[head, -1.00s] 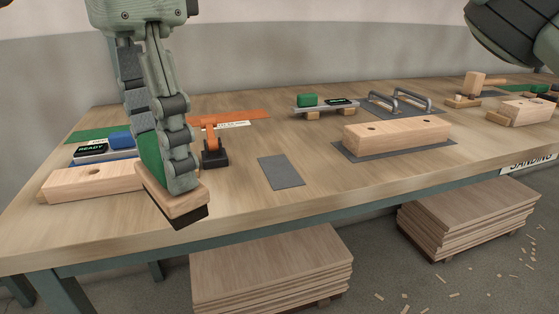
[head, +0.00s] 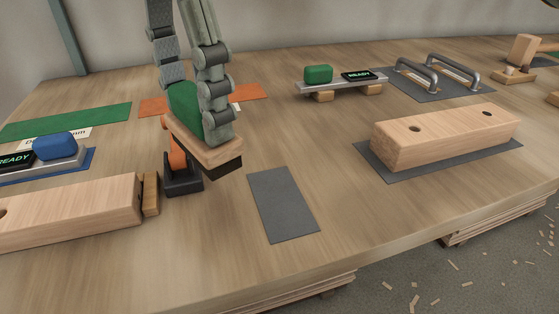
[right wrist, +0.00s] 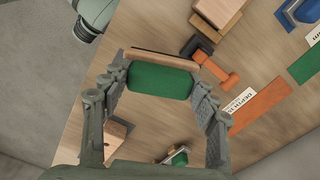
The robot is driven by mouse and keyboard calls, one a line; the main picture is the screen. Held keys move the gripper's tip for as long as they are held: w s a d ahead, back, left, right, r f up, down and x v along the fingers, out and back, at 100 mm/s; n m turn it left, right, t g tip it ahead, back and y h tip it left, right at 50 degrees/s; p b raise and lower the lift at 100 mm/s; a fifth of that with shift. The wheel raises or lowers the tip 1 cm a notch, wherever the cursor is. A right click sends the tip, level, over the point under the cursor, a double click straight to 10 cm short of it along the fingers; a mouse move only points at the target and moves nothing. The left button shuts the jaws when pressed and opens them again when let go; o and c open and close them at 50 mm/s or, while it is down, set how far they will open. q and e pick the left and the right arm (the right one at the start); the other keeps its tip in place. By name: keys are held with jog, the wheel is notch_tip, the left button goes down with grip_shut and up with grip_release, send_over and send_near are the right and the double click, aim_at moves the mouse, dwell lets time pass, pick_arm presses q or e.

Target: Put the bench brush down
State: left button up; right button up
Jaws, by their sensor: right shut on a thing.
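The bench brush has a wooden block (head: 205,146), a green grip (head: 184,100) and dark bristles (head: 222,170). My right gripper (head: 192,104) is shut on the green grip, one finger on each side. The brush is tilted and seems held above the bench, left of and behind a bare grey mat (head: 283,203). In the right wrist view, the green grip (right wrist: 160,81) sits between the fingers, with a wooden edge beyond it. The bristles are hidden there. My left gripper is not in view.
An orange tool with a black base (head: 183,183) stands just behind the brush in the picture. A wooden block (head: 75,212) lies to the left. A drilled block (head: 445,137) sits on a mat to the right. Bare bench surrounds the grey mat.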

jog(key=d+f, duration=0.2)
jog(key=w+d+f, duration=0.1)
jog(key=d+f, duration=0.4)
jog(key=f, duration=0.1)
jog(key=shift+w+d+p, duration=0.3)
jog(key=shift+w+d, duration=0.05)
jog(key=shift+d, duration=0.05)
jog(key=shift+f, duration=0.35)
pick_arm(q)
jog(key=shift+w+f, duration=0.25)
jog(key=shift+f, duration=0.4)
pick_arm(e)
jog(key=shift+f, duration=0.15)
jog(key=o, duration=1.3)
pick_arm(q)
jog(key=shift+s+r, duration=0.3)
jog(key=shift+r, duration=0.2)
